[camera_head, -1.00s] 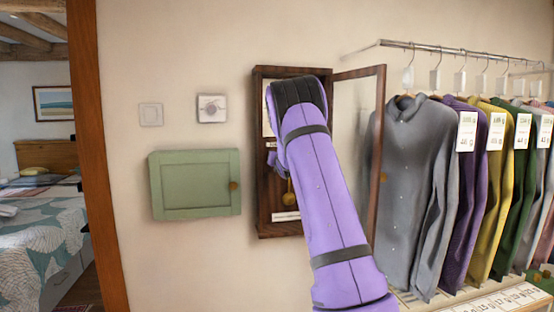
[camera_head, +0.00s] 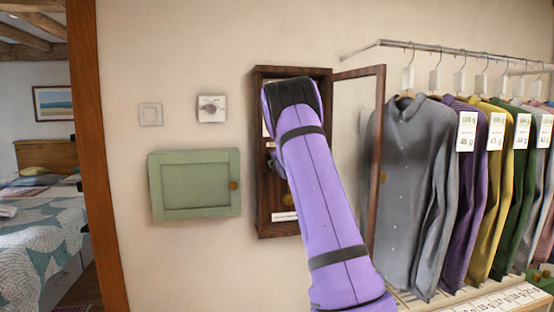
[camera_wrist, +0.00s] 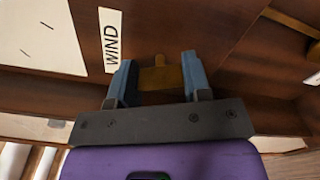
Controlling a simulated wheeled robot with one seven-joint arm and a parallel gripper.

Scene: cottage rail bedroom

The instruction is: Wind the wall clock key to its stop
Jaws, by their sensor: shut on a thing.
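The wall clock (camera_head: 262,215) is a dark wooden case on the wall, and its glazed door (camera_head: 379,150) stands open to the right. My purple arm covers much of the case in the head view. In the wrist view my gripper (camera_wrist: 157,82) is shut on the brass key (camera_wrist: 160,76), with one blue finger on each side of it. A white label reading "WIND" (camera_wrist: 111,40) is beside the key. Part of the clock's pale dial (camera_wrist: 35,35) shows at the upper left. The key's far end and its seat are hard to make out.
A rail of shirts (camera_head: 415,190) with tags hangs to the right of the open door. A green wall cabinet (camera_head: 194,184), a dial control (camera_head: 212,108) and a switch plate (camera_head: 151,115) are on the wall to the left. A doorway shows a bed (camera_head: 40,235).

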